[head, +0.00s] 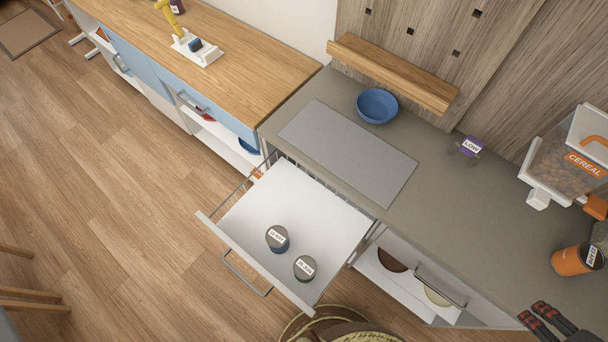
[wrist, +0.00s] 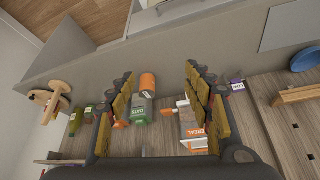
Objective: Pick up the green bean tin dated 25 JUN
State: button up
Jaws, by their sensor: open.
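Two tins stand upright in the open white drawer, seen in the head view. The rear-left tin (head: 277,239) has a blue side and a white date label on its grey lid. The front-right tin (head: 304,268) has a similar lid label; its side looks dark and its colour is unclear. The dates are too small to read surely. My gripper (head: 545,322) is at the bottom right of the head view, over the counter side and well away from the drawer. In the wrist view my gripper (wrist: 160,80) is open, with nothing between its fingers.
The drawer (head: 322,201) is pulled out below the grey counter (head: 468,222). On the counter are a blue bowl (head: 377,105), purple LOW sign (head: 467,149), cereal dispenser (head: 570,150) and orange canister (head: 572,261). An open shelf (head: 375,272) with bowls lies right of the drawer.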

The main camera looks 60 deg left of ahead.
aim_at(305, 267)
jog(key=k+l+u, duration=0.2)
jog(key=u, duration=0.2)
jog(key=k+u, duration=0.3)
jog(key=u, duration=1.4)
jog(key=j+u, duration=0.25)
jog(key=k+j, duration=0.05)
jog(key=j, duration=0.05)
